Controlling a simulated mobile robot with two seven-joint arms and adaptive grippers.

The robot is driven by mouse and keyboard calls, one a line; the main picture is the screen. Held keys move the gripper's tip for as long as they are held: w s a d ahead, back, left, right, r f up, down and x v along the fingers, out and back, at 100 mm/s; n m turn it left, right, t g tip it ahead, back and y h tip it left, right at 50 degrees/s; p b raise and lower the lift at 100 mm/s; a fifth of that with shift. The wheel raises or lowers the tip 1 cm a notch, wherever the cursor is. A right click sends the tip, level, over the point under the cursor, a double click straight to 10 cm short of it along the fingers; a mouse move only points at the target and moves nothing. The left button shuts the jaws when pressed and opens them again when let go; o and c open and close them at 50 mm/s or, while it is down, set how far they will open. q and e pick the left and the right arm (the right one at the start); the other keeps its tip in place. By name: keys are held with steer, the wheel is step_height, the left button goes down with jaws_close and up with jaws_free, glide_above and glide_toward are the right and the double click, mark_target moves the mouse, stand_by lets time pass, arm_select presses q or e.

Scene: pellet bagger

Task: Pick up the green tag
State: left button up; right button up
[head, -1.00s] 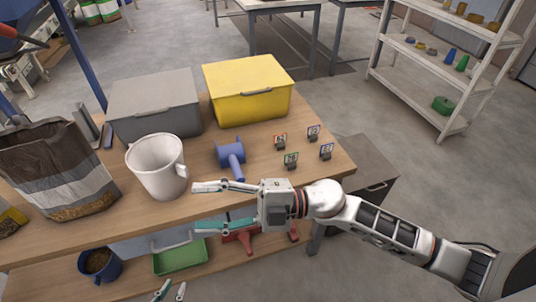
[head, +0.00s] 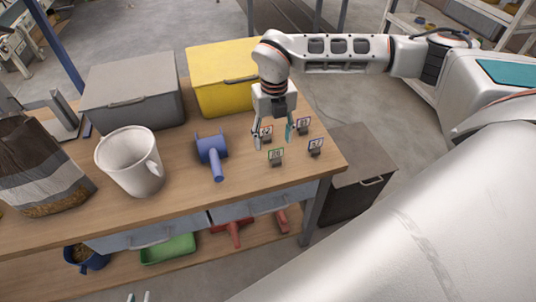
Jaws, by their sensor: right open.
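The green tag (head: 276,156) is a small green-framed card standing in a dark holder near the table's right end. It is the front left one of a small group of tags. My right gripper (head: 273,138) points down, open, its two fingers apart just behind the green tag in the picture. The orange tag (head: 266,132) shows between these fingers; I cannot tell how high above the table they are. The green tag is not held. Only the fingertips of my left gripper (head: 139,297) show at the bottom edge, apart with nothing between them.
A purple tag (head: 303,123) and a blue tag (head: 315,146) stand to the right. A blue scoop (head: 212,150), white jug (head: 128,165), yellow bin (head: 215,95), grey bin (head: 132,98) and pellet bag (head: 38,175) occupy the table (head: 190,205).

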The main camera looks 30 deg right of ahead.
mark_target(276, 156)
step_height(276, 156, down, 2)
steer(key=shift+d+f, duration=0.1)
steer(key=shift+f, duration=0.1)
steer(key=f, duration=0.4)
steer(key=shift+s+d+f+p, duration=0.1)
steer(key=shift+s+d+p, duration=0.2)
steer(key=shift+p, duration=0.1)
steer(key=shift+w+f, duration=0.1)
steer(key=shift+f, duration=0.4)
steer(key=c, duration=1.2)
